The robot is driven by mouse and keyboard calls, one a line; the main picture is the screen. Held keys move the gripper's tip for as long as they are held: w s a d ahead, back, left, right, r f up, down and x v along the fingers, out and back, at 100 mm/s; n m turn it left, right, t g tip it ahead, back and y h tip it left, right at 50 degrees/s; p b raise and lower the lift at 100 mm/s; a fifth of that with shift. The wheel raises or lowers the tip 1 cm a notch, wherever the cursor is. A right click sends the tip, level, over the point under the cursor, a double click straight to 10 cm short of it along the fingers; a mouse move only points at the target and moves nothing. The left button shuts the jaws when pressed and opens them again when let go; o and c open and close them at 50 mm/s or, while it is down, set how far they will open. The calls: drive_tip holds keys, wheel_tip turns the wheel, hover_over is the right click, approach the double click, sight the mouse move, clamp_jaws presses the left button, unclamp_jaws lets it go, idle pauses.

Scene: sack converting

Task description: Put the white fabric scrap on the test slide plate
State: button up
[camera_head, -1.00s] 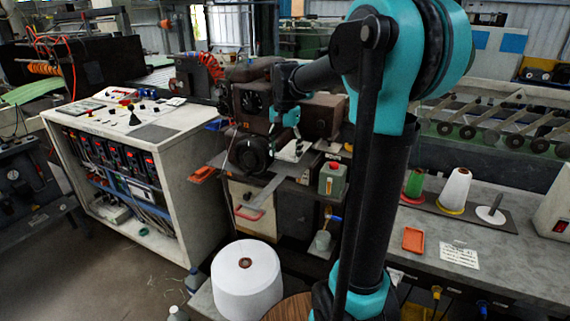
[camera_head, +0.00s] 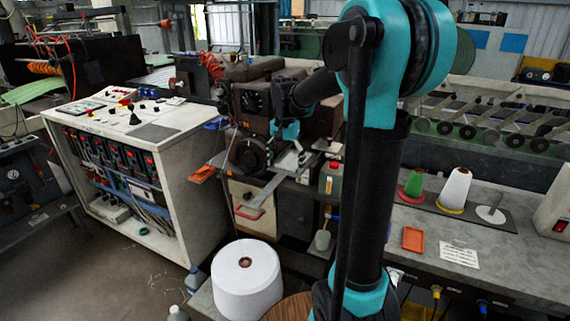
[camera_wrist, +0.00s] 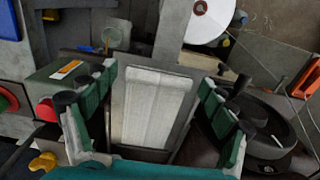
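The white fabric scrap (camera_wrist: 155,105) is a pale ribbed rectangle in the wrist view, lying on a grey metal surface between my fingers. In the head view the scrap (camera_head: 289,162) is small and partly behind my gripper (camera_head: 285,131). The grey metal plate, likely the test slide plate (camera_head: 266,189), runs as a long strip toward the front left; it also shows in the wrist view (camera_wrist: 174,36). My gripper (camera_wrist: 155,115) is open, with one green-padded finger on each side of the scrap and gaps between. I cannot tell how high the fingers are above it.
A dark handwheel (camera_head: 250,152) stands close to the left of the plate, and a green oil can (camera_head: 332,178) to its right. An orange tray (camera_head: 203,174) lies farther left. A large white cone (camera_head: 246,285) stands in front. The right bench holds thread cones.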

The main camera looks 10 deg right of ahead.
drive_tip(key=shift+r, duration=0.1)
wheel_tip(320, 180, up, 12)
idle(0.7)
drive_tip(key=shift+c, duration=0.6)
idle(0.7)
